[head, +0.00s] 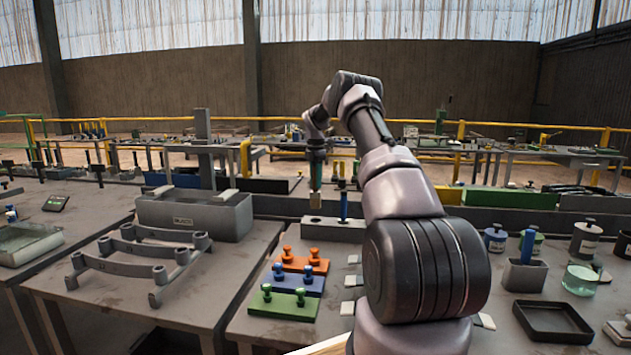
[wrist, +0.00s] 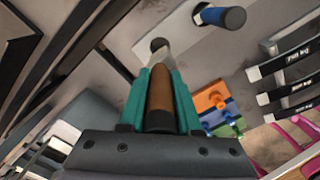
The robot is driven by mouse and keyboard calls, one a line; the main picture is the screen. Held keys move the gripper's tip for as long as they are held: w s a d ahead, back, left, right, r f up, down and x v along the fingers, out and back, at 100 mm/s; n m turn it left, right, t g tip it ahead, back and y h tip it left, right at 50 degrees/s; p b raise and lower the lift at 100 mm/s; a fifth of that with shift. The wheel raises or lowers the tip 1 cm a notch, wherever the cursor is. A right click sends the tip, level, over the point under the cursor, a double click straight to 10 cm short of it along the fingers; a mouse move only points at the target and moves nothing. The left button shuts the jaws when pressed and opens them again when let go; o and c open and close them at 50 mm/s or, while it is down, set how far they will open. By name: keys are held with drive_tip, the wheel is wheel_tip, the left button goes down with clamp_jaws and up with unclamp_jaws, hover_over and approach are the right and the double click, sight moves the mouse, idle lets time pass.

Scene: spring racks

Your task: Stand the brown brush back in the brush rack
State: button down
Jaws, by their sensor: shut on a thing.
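My gripper (wrist: 160,92) has green fingers shut on the brown handle of the brown brush (wrist: 159,105). In the head view my gripper (head: 317,158) points down, and the brush's pale lower end (head: 316,200) hangs just above the left part of the brush rack (head: 336,231). The rack is a low grey block. A blue-handled brush (head: 343,205) stands upright in its right part. In the wrist view a dark round hole (wrist: 159,44) shows just beyond the brush, in line with it. I cannot tell whether the brush tip touches the rack.
Orange (head: 304,263), blue (head: 296,281) and green (head: 284,303) pegged blocks lie in front of the rack. A grey bin (head: 195,215) and a curved metal frame (head: 137,264) stand to the left. A grey cup with a blue-handled tool (head: 524,275) and a black tray (head: 552,322) are at right.

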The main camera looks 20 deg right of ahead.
sight(316, 191)
drive_tip(key=shift+f, duration=0.1)
drive_tip(key=shift+f, duration=2.1)
drive_tip(key=shift+f, duration=3.25)
drive_tip(key=shift+c, duration=0.2)
unclamp_jaws()
drive_tip(key=shift+r, duration=3.5)
drive_tip(key=shift+r, duration=0.1)
